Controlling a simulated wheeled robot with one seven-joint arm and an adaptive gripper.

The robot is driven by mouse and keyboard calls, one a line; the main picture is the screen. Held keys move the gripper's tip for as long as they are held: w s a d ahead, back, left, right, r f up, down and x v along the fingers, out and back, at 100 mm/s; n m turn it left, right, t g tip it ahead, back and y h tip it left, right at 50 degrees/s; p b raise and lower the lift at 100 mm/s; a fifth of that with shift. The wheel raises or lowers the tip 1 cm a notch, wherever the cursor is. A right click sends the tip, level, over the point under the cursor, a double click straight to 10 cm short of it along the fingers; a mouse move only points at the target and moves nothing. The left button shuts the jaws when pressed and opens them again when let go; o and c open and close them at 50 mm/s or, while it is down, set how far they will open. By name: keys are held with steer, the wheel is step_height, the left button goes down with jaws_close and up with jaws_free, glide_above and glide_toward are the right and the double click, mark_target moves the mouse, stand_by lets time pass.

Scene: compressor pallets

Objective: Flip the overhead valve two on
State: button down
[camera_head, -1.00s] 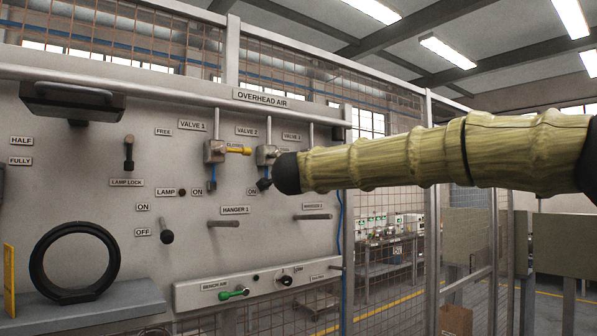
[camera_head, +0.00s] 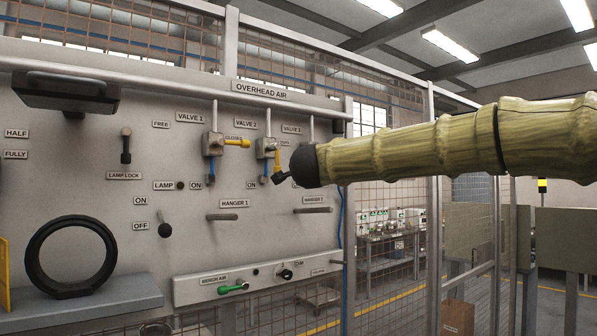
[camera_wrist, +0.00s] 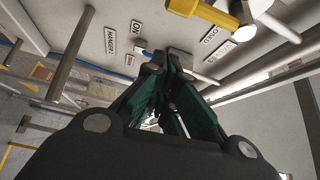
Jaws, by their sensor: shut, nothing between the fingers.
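The overhead valve 2 (camera_head: 267,148) sits on the grey panel under its label. Its yellow handle (camera_head: 277,162) points down, towards the ON side. My gripper (camera_head: 279,178) is at the lower end of this handle, at the right; whether it touches the handle is unclear. In the wrist view my gripper (camera_wrist: 167,68) has its dark green fingers shut and empty. A yellow handle (camera_wrist: 205,12) shows at the top of that view; I cannot tell which valve it belongs to.
Valve 1 (camera_head: 213,145) is to the left, its yellow handle (camera_head: 237,143) level. Valve 3 is partly hidden behind my arm. Hanger pegs (camera_head: 222,217) stick out below. The bench air strip (camera_head: 260,281) has a green handle. Free room lies in front of the panel.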

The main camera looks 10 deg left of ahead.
steer(key=b+v, duration=0.2)
steer(key=v, duration=0.6)
steer(key=shift+s+d+r+b, duration=0.2)
steer(key=shift+r+b, duration=0.05)
steer(key=shift+b, duration=0.05)
